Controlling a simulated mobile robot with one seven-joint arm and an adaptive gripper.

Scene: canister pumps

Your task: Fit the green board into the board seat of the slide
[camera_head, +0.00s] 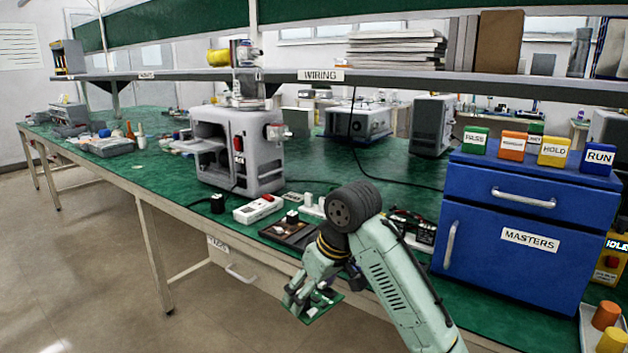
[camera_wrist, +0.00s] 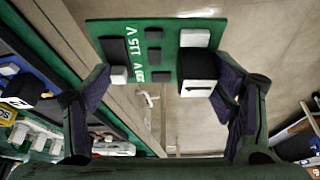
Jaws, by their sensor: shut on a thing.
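The green board (camera_wrist: 156,35) is held between the two dark finger pads of my gripper (camera_wrist: 160,88) in the wrist view. It bears several grey, black and white blocks and "115 V" lettering. In the head view my gripper (camera_head: 312,290) hangs in front of the bench's front edge, and the green board (camera_head: 325,305) shows tilted at its fingertips, clear of the bench. A dark tray-like piece (camera_head: 287,232) lies on the bench edge behind my gripper; I cannot tell whether it is the slide. The board seat is not clearly seen.
A grey machine (camera_head: 258,160) with an open front stands on the green bench. A blue cabinet marked MASTERS (camera_head: 500,262) stands to the right. The floor at left is clear.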

